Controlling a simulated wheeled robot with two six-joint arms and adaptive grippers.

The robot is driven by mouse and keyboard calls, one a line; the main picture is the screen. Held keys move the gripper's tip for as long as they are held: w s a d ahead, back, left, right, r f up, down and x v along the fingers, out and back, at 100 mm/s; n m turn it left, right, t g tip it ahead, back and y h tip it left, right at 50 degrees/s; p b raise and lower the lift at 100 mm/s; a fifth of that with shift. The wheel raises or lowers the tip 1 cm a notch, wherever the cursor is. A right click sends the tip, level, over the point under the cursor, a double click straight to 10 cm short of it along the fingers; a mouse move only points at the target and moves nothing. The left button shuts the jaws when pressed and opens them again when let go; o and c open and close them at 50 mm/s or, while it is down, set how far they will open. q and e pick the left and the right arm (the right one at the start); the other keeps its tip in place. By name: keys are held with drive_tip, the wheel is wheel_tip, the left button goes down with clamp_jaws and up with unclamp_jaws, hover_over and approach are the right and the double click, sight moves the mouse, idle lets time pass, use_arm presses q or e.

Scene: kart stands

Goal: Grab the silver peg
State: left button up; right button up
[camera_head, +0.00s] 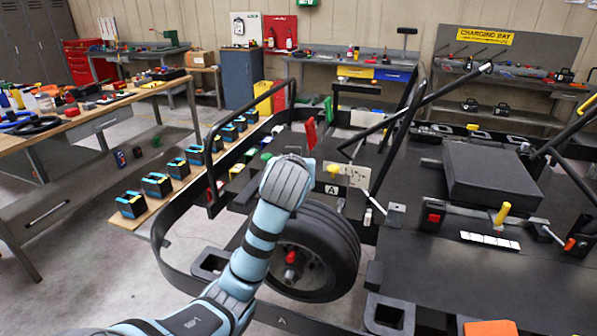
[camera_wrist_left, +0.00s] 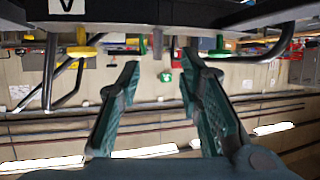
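In the left wrist view, a grey upright peg (camera_wrist_left: 157,43), which looks like the silver peg, shows beyond the gap between the fingertips. My left gripper (camera_wrist_left: 160,72) is open, with nothing between its dark green fingers, and the peg stands apart from them. In the head view my left wrist covers the fingers and whatever is in front of them. A small pale silver peg-like part (camera_head: 368,214) also stands to the right of the wheel; I cannot tell whether it is the same peg. My right gripper is not in view.
A yellow knob (camera_head: 333,172) sits by the plate marked A. The kart's wheel (camera_head: 312,255) is beside my left arm, and black frame tubes (camera_head: 420,105) cross above the deck. In the wrist view, yellow (camera_wrist_left: 86,50) and green (camera_wrist_left: 219,48) knobs flank the grey peg.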

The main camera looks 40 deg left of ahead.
use_arm(q)
drive_tip(key=x, duration=0.5)
drive_tip(key=shift+w, duration=0.4)
drive_tip(key=shift+s+r, duration=0.1)
drive_tip(key=shift+s, duration=0.1)
drive_tip(key=shift+c, duration=0.6)
clamp_jaws()
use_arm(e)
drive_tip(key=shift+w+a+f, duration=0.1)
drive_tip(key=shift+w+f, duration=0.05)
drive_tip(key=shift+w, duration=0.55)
